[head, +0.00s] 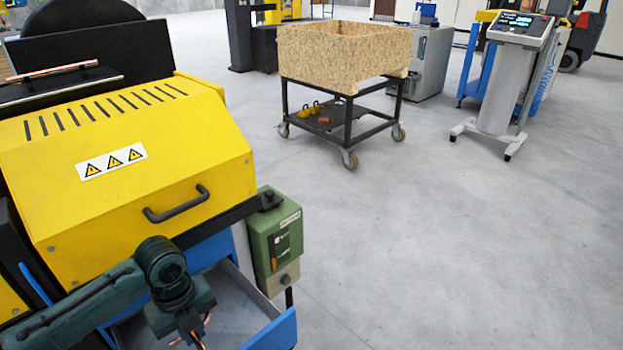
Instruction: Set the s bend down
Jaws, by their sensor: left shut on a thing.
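My left gripper (190,333) is at the bottom of the head view, in front of the yellow machine and pointing down over a blue-edged tray (283,330). It is shut on a copper piece, the s bend (198,341), of which only a small part shows by the fingers. The rest of the s bend is hidden by the gripper and cut off by the picture's lower edge. I cannot tell whether it touches the tray. My right gripper is not in view.
The yellow machine cover (130,150) with a black handle (177,205) stands close behind my left arm. A green control box (275,240) is right of the gripper. A wooden crate on a cart (345,60) and a grey console (505,85) stand farther back. The floor at right is clear.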

